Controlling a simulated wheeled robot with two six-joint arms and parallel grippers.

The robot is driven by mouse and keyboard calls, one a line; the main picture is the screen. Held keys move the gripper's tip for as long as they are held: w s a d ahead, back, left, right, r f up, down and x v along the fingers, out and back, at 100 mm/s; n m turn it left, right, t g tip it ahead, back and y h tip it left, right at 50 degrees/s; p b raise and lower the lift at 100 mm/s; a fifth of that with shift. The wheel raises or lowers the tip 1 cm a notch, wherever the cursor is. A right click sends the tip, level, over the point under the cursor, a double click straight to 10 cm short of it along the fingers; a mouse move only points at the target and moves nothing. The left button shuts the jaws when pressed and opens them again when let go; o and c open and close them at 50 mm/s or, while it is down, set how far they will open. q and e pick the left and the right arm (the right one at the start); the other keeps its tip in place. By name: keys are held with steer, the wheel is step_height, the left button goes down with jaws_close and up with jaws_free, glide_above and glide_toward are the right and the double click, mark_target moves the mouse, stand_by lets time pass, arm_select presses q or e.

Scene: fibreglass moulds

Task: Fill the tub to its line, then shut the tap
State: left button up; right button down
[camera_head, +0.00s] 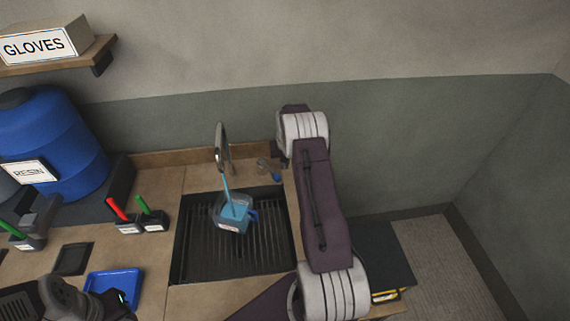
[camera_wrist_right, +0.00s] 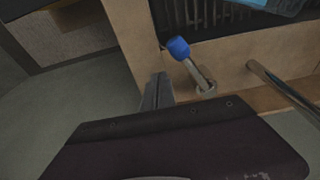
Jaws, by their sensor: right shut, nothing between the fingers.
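The tub (camera_head: 231,222) is a translucent container with a blue handle, standing on the black grated sink (camera_head: 266,256). A blue stream runs from the curved metal tap (camera_head: 221,150) into it, and blue liquid shows inside. I cannot make out its line. The tap's lever (camera_head: 268,172) has a blue knob; in the right wrist view the knob (camera_wrist_right: 179,48) is beside my right gripper (camera_wrist_right: 158,88), apart from it. That gripper is shut and empty. In the head view it is mostly hidden by my arm. My left arm shows at the bottom left; its fingers are unclear.
A blue resin drum (camera_head: 52,140) stands at the left, below a shelf with a gloves box (camera_head: 45,40). Small pots with red and green handles (camera_head: 140,222) and a blue tray (camera_head: 113,287) are left of the sink. A dark cabinet (camera_head: 375,255) stands right.

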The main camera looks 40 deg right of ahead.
mark_target(276, 174)
step_height(276, 174, down, 5)
steer(key=b, duration=0.3)
steer(key=shift+r, duration=0.1)
steer(key=shift+r, duration=0.1)
stand_by(0.3)
stand_by(5.8)
steer(key=shift+a, duration=0.2)
steer(key=shift+w+a, duration=0.1)
steer(key=shift+a, duration=1.7)
